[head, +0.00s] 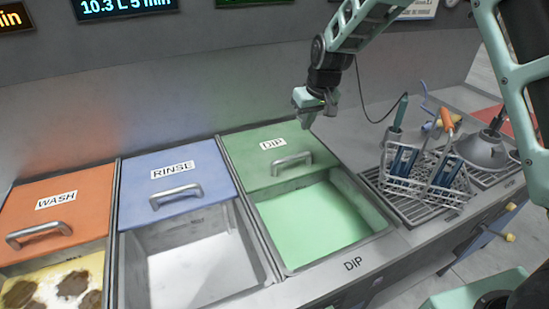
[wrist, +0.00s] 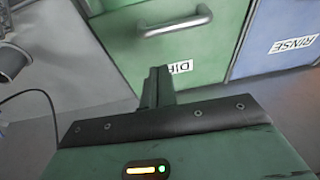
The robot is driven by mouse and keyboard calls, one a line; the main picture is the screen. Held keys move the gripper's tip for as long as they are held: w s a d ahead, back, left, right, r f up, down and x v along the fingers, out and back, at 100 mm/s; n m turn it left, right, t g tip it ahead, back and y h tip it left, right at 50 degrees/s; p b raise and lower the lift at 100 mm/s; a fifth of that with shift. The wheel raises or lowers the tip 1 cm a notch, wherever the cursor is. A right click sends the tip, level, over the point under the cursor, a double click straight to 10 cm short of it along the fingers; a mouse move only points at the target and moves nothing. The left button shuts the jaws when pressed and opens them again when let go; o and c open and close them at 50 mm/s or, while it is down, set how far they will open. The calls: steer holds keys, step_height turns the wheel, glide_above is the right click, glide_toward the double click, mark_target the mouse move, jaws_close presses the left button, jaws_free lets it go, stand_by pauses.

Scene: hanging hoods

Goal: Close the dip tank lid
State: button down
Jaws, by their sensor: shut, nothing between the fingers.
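The green dip tank lid (head: 240,150) carries a DIP label and a metal bar handle (head: 292,163). It covers the back part of the dip tank (head: 384,229); the front part is open and shows green liquid (head: 310,220). My gripper (head: 306,122) is shut and empty, above the lid's back right corner, apart from the handle. In the wrist view, the shut fingers (wrist: 156,84) show beside the DIP label, with the lid (wrist: 120,45) and its handle (wrist: 176,24) beyond them.
The blue RINSE lid (head: 205,175) and orange WASH lid (head: 85,210) sit to the left, their tanks also partly open in front. A wire basket of tools (head: 425,180) and a grey funnel-like object (head: 483,150) stand on the counter to the right.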

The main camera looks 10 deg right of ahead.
steer(key=w+f, duration=0.2)
steer(key=w, duration=0.2)
steer(key=p, duration=0.3)
glide_above(304, 162)
steer(key=w, duration=0.4)
steer(key=shift+t, duration=0.3)
steer(key=f, duration=0.6)
steer(key=a+f, duration=0.1)
steer(key=f, duration=0.2)
steer(key=shift+s+f, duration=0.15)
steer(key=shift+f, duration=0.05)
steer(key=shift+s+d+r+p, duration=0.2)
steer(key=shift+s+r+p, duration=0.1)
steer(key=shift+s, duration=0.35)
steer(key=shift+s+d+r+p, duration=0.15)
steer(key=shift+s+r+p, duration=0.1)
steer(key=shift+s, duration=0.35)
steer(key=shift+s+d+f, duration=0.1)
steer(key=shift+s+f, duration=0.05)
steer(key=shift+s, duration=0.45)
steer(key=shift+s, duration=0.1)
